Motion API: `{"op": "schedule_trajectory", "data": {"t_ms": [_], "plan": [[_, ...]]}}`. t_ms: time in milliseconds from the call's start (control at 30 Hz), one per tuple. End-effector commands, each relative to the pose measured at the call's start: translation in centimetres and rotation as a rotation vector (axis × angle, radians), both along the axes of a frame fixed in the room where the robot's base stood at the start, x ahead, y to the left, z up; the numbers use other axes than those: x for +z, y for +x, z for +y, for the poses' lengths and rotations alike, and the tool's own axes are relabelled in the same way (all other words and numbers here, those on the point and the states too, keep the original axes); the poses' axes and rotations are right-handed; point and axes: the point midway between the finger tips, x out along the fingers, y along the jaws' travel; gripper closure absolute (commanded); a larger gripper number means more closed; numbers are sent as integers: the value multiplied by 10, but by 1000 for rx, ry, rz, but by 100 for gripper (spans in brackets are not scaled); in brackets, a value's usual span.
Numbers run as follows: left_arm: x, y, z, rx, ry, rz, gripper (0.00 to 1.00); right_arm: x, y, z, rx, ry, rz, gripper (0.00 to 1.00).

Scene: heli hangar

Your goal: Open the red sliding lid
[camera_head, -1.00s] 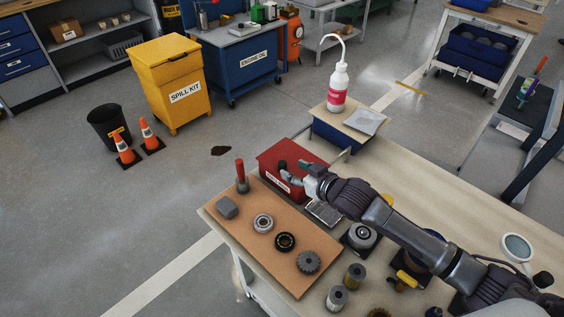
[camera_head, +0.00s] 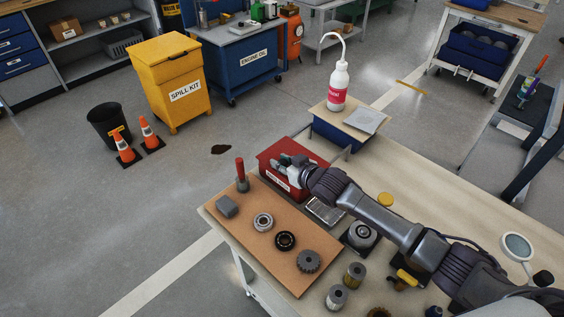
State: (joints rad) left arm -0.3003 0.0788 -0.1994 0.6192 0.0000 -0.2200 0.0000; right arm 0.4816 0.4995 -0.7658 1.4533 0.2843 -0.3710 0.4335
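A red box with a red top (camera_head: 312,157) and a white label on its front stands at the far left end of the workbench. The red top looks closed where I can see it; part of it is hidden behind my gripper. My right gripper (camera_head: 284,165) is over the box top, with its arm coming in from the right. Its fingers are small and overlap the box, so I cannot tell whether they are open or shut, or whether they touch a handle. My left gripper is not in view.
A brown mat (camera_head: 245,240) on the bench holds bearings, a gear and a red-handled tool (camera_head: 240,172). A metal grey tray (camera_head: 324,212) lies beside the box. A white bottle (camera_head: 338,85) stands on a board behind it. Filters and other parts crowd below the arm.

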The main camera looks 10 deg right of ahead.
Motion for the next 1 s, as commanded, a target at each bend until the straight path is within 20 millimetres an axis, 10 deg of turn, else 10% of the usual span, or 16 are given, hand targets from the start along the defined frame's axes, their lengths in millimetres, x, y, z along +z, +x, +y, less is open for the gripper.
{"op": "schedule_trajectory", "data": {"t_ms": [433, 1000], "plan": [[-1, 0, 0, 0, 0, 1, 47, -1, 3, -4, 0, -1, 1, 100], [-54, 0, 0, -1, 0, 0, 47, -2, 63, -94, 0, -1, -3, 100]]}}
